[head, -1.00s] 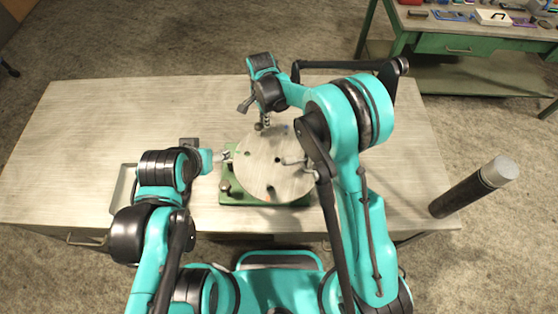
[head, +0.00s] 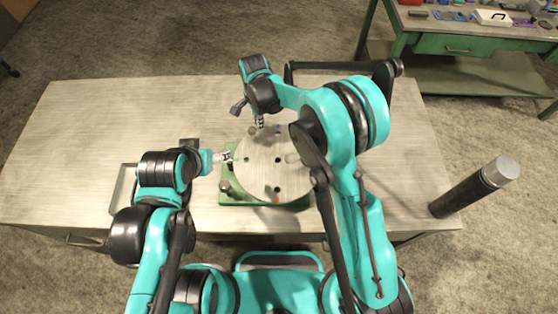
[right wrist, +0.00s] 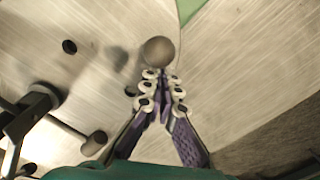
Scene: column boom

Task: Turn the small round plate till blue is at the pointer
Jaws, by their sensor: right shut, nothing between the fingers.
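The round plate (head: 262,172) is pale and brushed, with dark holes and short posts, on a green base (head: 228,195). A small red patch (head: 277,200) shows at its near edge. I can make out no blue mark and no clear pointer. My right gripper (head: 259,122) is shut and empty at the plate's far edge. In the right wrist view its closed fingertips (right wrist: 160,76) are right at a round brown-grey knob (right wrist: 158,50), beside it and not around it; contact is unclear. My left gripper (head: 228,157) is at the plate's left edge; its fingers are too small to judge.
The bench top (head: 100,120) is clear at left and back. A shallow tray (head: 124,190) lies by my left arm. A dark upright cylinder (head: 470,190) stands off the bench's right side. A green workbench (head: 460,45) with small items is at the back right.

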